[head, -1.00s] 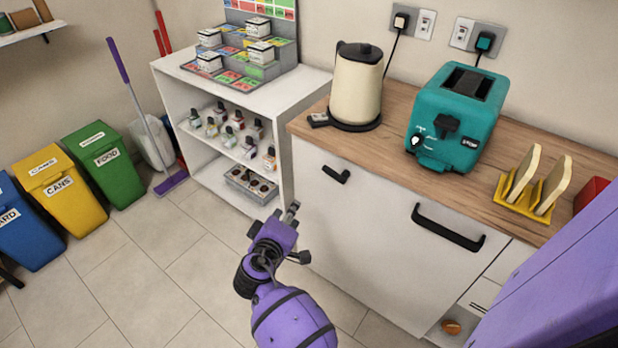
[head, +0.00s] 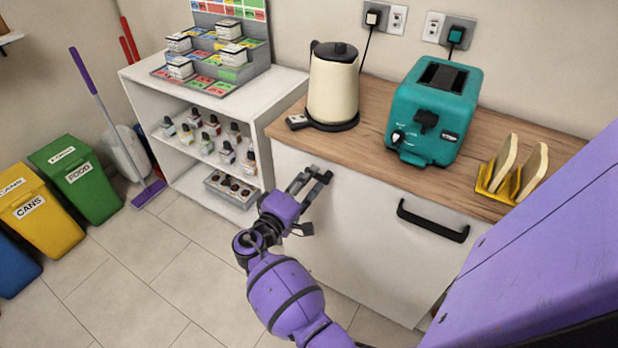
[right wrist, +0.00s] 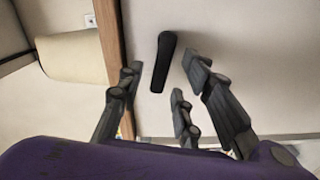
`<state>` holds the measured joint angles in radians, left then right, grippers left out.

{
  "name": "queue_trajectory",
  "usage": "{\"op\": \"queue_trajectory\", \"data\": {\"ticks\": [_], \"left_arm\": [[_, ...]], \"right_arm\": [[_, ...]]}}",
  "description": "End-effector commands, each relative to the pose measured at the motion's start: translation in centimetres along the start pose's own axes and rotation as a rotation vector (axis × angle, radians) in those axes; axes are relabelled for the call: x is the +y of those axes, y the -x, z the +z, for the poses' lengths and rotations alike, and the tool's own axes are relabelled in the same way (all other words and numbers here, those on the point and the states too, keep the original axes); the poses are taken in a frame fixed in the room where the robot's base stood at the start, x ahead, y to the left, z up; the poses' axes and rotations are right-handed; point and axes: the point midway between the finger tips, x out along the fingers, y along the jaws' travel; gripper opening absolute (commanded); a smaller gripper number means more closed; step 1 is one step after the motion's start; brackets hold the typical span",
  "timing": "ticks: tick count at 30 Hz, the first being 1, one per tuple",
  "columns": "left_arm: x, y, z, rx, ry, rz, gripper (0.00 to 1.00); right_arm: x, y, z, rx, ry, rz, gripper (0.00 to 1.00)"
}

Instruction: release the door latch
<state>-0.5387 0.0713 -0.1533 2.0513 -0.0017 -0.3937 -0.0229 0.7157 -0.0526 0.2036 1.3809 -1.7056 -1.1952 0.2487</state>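The door latch is a short black bar (right wrist: 163,62) on the white cabinet door (head: 365,245), near the door's upper left corner. In the right wrist view it stands ahead of my right gripper (right wrist: 160,80), between the spread fingers, with clear space on both sides. In the head view my right gripper (head: 308,184) is at the latch, and its dark fingers overlap it, so I cannot separate them well. The gripper is open and grips nothing. The door looks shut, and a long black handle (head: 433,220) is on its right part. My left gripper is not in view.
The wooden counter (head: 375,140) above the door carries a cream kettle (head: 333,85), a teal toaster (head: 433,112) and a yellow toast rack (head: 495,185). A white shelf (head: 150,95) with bottles adjoins on the left.

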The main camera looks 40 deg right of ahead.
Motion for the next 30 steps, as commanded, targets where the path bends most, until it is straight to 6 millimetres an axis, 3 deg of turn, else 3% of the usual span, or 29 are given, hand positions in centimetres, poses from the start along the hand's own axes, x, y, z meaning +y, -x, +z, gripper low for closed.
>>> {"op": "queue_trajectory", "data": {"ticks": [8,16,22,30], "left_arm": [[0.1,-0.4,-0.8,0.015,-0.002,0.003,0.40],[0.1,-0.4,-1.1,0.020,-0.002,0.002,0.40],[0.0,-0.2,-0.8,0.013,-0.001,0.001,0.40],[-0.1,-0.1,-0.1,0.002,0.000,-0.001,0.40]], "right_arm": [[0.0,-0.3,0.0,0.000,-0.001,-0.001,0.33],[0.0,-0.3,0.0,0.001,0.000,-0.001,0.00],[-0.1,-0.3,0.0,0.001,0.019,0.000,0.00],[-0.8,-0.3,0.1,0.002,0.215,-0.001,0.00]]}}
